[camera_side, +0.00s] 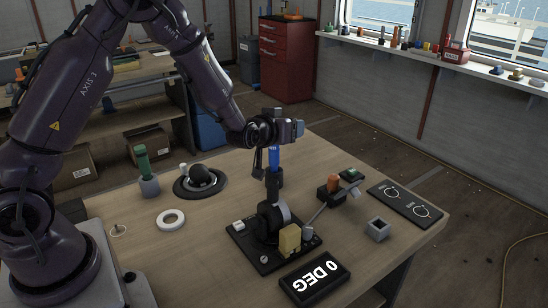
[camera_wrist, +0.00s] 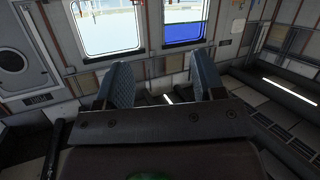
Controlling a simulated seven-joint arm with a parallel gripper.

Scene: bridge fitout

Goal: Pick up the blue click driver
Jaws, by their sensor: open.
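The blue click driver (camera_side: 273,158) stands upright on the table in the side view, its lower end in a dark holder. My gripper (camera_side: 298,128) is above and slightly right of it, close in the picture, but I cannot tell the exact gap. The gripper points roughly level, toward the windows. In the wrist view both fingers of my gripper (camera_wrist: 164,82) stand apart with nothing between them. The blue driver is not seen in the wrist view. Part of its top is hidden by my wrist in the side view.
A black fixture (camera_side: 246,243) with a disc and yellow block stands in front of the driver. A "0 DEG" display (camera_side: 314,278), white ring (camera_side: 171,219), green-handled tool (camera_side: 142,160), orange-topped piece (camera_side: 334,183) and grey square cup (camera_side: 378,229) share the table (camera_side: 200,262).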

